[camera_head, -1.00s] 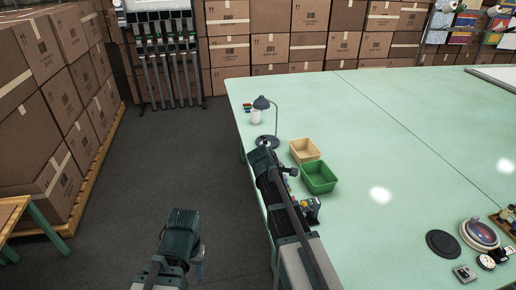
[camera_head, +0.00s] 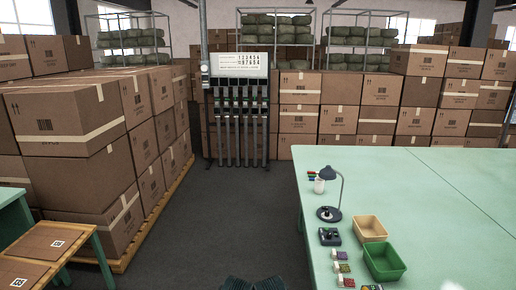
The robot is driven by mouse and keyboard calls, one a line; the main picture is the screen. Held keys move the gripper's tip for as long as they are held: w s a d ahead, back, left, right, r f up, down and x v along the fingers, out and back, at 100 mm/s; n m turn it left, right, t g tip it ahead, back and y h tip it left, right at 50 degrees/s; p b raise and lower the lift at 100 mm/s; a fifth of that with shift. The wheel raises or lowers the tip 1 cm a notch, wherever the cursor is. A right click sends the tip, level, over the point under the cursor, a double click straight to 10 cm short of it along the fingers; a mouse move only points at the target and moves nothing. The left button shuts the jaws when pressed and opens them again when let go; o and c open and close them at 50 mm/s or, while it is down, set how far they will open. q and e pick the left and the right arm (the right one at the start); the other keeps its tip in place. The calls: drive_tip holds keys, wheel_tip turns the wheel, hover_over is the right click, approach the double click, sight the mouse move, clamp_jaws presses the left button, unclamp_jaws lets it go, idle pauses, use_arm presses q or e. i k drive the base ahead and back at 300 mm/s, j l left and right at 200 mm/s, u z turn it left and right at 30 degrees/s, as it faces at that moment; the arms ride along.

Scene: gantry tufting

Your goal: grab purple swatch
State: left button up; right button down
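Several small coloured swatches lie in a row along the left edge of the green table (camera_head: 450,210), left of the bins. One of these small pieces (camera_head: 342,267) looks partly purple, but it is too small to be sure it is the purple swatch. Neither gripper's fingers are in view.
A desk lamp (camera_head: 331,190), a dark device (camera_head: 330,237), a tan bin (camera_head: 369,228) and a green bin (camera_head: 384,262) stand near the table's left edge. Stacked cartons (camera_head: 70,120) line the left. The grey floor (camera_head: 235,215) between is clear.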

sight(343, 256)
drive_tip(key=i+j, duration=0.25)
drive_tip(key=i, duration=0.2)
drive_tip(key=i+j, duration=0.2)
drive_tip(key=i, duration=0.25)
drive_tip(key=i+j, duration=0.25)
drive_tip(key=i, duration=0.2)
drive_tip(key=i+j, duration=0.25)
drive_tip(key=i, duration=0.2)
drive_tip(key=i+z, duration=0.1)
drive_tip(key=z, duration=1.85)
